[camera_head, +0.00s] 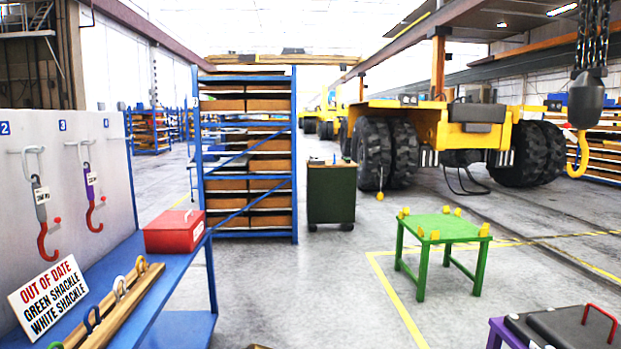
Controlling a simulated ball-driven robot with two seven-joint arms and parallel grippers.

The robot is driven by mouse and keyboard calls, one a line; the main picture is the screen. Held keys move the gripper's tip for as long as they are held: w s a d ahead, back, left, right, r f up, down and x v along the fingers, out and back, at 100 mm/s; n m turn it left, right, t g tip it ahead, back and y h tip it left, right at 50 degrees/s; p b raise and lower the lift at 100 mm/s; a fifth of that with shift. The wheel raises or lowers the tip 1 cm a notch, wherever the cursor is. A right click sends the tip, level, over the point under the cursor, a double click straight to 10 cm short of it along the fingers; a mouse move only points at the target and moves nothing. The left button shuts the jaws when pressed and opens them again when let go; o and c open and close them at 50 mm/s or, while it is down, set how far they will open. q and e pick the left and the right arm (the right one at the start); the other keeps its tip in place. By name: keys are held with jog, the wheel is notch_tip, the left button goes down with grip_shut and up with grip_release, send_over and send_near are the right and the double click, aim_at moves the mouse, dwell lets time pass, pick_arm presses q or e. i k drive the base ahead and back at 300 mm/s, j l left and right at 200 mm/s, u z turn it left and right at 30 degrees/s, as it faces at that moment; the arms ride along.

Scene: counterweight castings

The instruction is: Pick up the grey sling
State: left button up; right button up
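The grey sling (41,208) hangs on the pale board (12,215) at the left, below the number 2. It has a metal ring at the top, a white tag and a red hook at the bottom. A purple sling (90,186) with a red hook hangs to its right, below the number 3. Neither of my grippers is in view.
A blue bench (176,285) in front of the board holds a sign (52,290), a red box (174,231) and several shackles on a wooden rail. A green table (440,228), dark cabinet (331,193) and blue rack (295,150) stand beyond. Open floor lies between.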

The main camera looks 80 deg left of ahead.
aim_at(41, 195)
jog(key=i+j+u, duration=0.15)
jog(key=u, duration=0.25)
jog(key=i+j+u, duration=0.1)
jog(key=u, duration=0.25)
jog(key=i+j+u, duration=0.1)
jog(key=u, duration=0.3)
jog(key=i+u, duration=0.25)
jog(key=u, duration=3.1)
